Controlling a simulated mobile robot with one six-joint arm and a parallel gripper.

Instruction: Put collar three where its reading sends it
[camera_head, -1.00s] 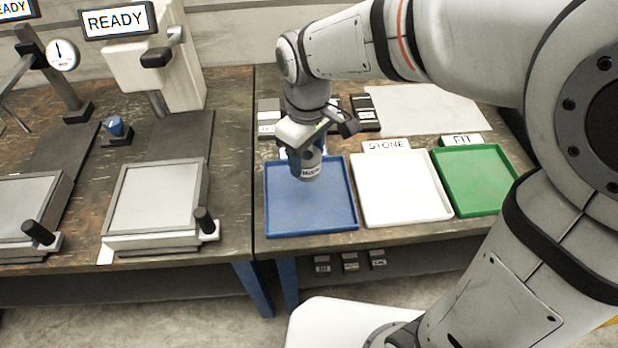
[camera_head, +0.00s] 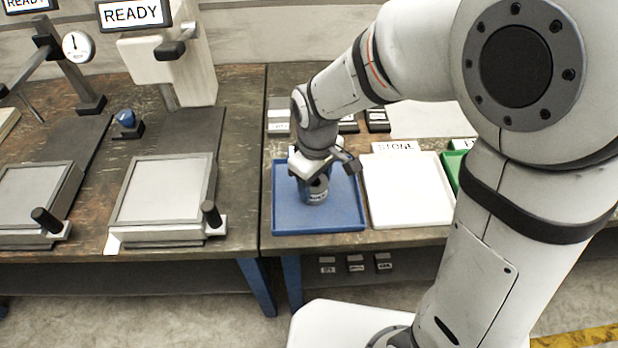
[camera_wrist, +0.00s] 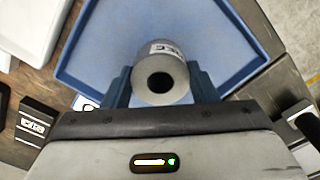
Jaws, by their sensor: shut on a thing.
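A grey metal collar (camera_wrist: 165,62) with a dark bore and a white label sits between the blue fingers of my gripper (camera_wrist: 160,88) in the wrist view. The label's writing is too small to read surely. In the head view the collar (camera_head: 317,196) is over the blue tray (camera_head: 290,222), low near its floor; I cannot tell whether it touches. My gripper (camera_head: 312,184) is shut on it. The white tray (camera_head: 405,195), with a STONE sign (camera_head: 396,147), stands to the right. The green tray (camera_head: 451,165) is mostly hidden behind my arm. The blue tray's sign is hidden in the head view.
Two gauge stations with grey plates (camera_head: 165,192) and READY screens (camera_head: 133,13) stand on the left bench. Dark labelled blocks (camera_head: 377,120) lie behind the trays. Several small labelled blocks (camera_head: 355,263) sit on the shelf below. The blue tray looks otherwise empty.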

